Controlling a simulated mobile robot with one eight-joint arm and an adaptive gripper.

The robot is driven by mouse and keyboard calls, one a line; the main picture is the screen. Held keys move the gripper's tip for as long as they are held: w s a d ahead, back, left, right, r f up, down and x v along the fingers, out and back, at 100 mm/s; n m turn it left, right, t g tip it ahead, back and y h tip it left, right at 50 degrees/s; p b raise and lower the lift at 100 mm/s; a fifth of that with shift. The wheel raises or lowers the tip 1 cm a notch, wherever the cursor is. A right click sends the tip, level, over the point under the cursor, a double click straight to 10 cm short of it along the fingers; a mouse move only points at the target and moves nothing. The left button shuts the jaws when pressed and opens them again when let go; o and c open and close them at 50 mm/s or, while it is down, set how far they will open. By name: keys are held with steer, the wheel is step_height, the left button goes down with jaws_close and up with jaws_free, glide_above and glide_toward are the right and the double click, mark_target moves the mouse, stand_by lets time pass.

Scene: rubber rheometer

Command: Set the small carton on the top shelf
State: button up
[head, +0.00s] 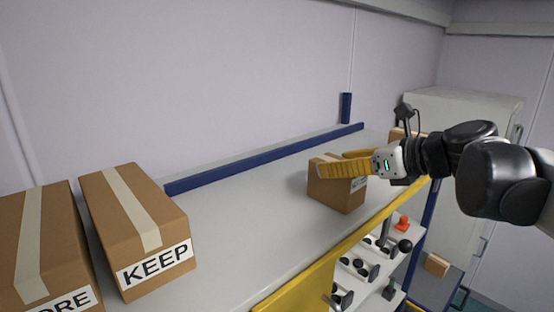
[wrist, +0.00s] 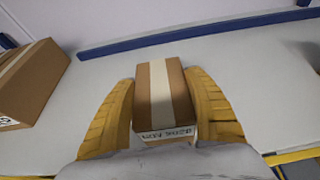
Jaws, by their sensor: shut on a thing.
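The small carton (head: 334,191) is brown with a pale tape strip and a white label. It is at or just above the grey top shelf (head: 235,222), right of the middle; I cannot tell whether it touches the surface. My gripper (head: 345,166) is shut on it, with the yellow fingers along two opposite sides. In the wrist view the small carton (wrist: 163,95) sits upright between the fingers of my gripper (wrist: 165,110), its label facing me.
A large carton marked KEEP (head: 140,230) stands at the left, beside another large carton (head: 45,250). A blue rail (head: 260,158) runs along the back edge. The shelf between the KEEP carton and the small carton is clear. Lower shelves hold several small items.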

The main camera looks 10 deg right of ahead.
steer(key=shift+s, duration=0.1)
steer(key=o, duration=1.4)
steer(key=shift+f, duration=0.15)
steer(key=shift+r, duration=0.25)
steer(key=shift+b+v, duration=1.15)
steer(key=shift+v, duration=4.9)
steer(key=shift+f, duration=0.15)
